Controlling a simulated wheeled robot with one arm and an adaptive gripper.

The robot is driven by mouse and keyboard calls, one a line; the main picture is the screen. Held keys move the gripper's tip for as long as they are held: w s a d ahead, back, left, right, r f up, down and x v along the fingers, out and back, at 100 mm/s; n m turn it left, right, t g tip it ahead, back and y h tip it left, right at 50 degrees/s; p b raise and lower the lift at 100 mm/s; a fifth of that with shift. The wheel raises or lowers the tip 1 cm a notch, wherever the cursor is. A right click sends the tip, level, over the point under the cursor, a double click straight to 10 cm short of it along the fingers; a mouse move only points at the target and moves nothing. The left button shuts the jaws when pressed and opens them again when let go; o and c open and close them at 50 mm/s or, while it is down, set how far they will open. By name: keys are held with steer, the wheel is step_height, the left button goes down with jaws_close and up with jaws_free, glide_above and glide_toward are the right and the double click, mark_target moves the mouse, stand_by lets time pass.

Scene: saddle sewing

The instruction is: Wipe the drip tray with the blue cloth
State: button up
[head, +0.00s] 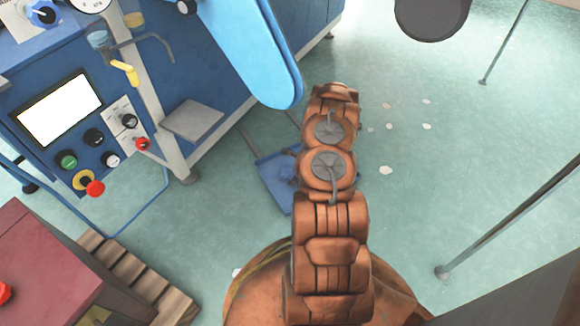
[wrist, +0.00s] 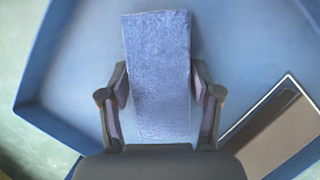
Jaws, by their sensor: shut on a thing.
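The blue cloth (wrist: 159,60) is a light blue, fuzzy rectangle in the wrist view. It stands between the two fingers of my gripper (wrist: 160,92), which is shut on it. Behind the cloth is a wide blue tray with a raised rim (wrist: 85,50), which looks like the drip tray. I cannot tell whether the cloth touches it. In the head view, a blue tray (head: 272,182) lies on the floor, partly hidden behind my arm. My gripper and the cloth are hidden there.
A brown panel with a pale edge (wrist: 275,128) is at the wrist view's lower right. A blue machine (head: 60,125) with a control panel fills the head view's upper left. A red box (head: 50,265) and wooden slats (head: 130,275) are lower left. Green floor at right is mostly open.

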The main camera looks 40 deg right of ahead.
mark_target(289, 176)
steer(key=shift+w+a+b, duration=0.2)
steer(key=shift+a+b, duration=0.25)
steer(key=shift+a, duration=0.3)
step_height(289, 176, up, 3)
steer(key=shift+a+r+p, duration=0.1)
steer(key=shift+a+p, duration=0.05)
steer(key=shift+p, duration=0.95)
steer(key=shift+r+p, duration=2.15)
steer(key=shift+r, duration=0.4)
